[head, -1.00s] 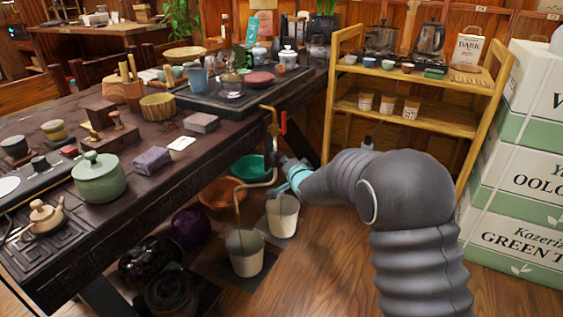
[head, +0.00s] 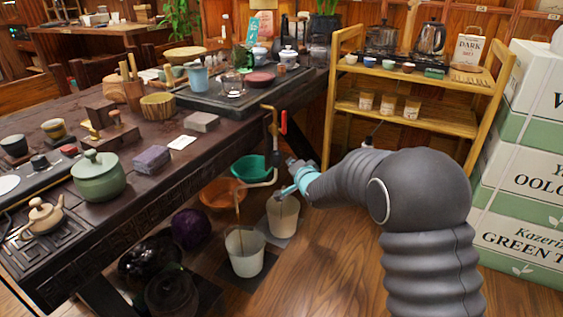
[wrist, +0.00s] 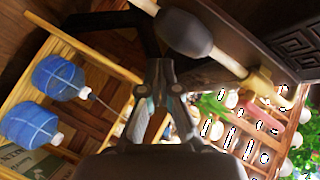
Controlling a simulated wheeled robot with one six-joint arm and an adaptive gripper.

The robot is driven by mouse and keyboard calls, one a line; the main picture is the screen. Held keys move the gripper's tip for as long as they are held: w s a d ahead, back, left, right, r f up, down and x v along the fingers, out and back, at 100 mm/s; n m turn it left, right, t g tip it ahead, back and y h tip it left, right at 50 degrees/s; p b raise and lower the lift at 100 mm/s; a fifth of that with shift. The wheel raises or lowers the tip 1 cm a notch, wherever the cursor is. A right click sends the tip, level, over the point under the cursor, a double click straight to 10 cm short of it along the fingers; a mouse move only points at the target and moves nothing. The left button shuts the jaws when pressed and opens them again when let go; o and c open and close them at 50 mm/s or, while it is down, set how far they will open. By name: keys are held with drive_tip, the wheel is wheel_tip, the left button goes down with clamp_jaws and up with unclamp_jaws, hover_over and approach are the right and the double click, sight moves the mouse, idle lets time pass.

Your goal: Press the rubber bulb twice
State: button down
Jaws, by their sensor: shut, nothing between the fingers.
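The rubber bulb (head: 272,159) is a dark grey oval in a thin tan tube, hanging beside the table's front edge in the head view. In the wrist view the bulb (wrist: 184,33) is large, at top centre, with pale tube at both ends. My gripper (head: 289,163) is just right of the bulb in the head view. In the wrist view my gripper (wrist: 160,66) has its fingertips together and empty, pointing at the bulb's near side. The bulb looks full and round. Whether the tips touch it cannot be told.
A red-handled part (head: 283,121) sits on the tube above. The dark table (head: 215,155) is left, a wooden shelf (head: 450,143) behind. Blue bottles (wrist: 58,76) show in the wrist view.

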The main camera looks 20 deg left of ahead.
drive_tip(key=shift+s+d, duration=0.2)
drive_tip(key=shift+d, duration=2.3)
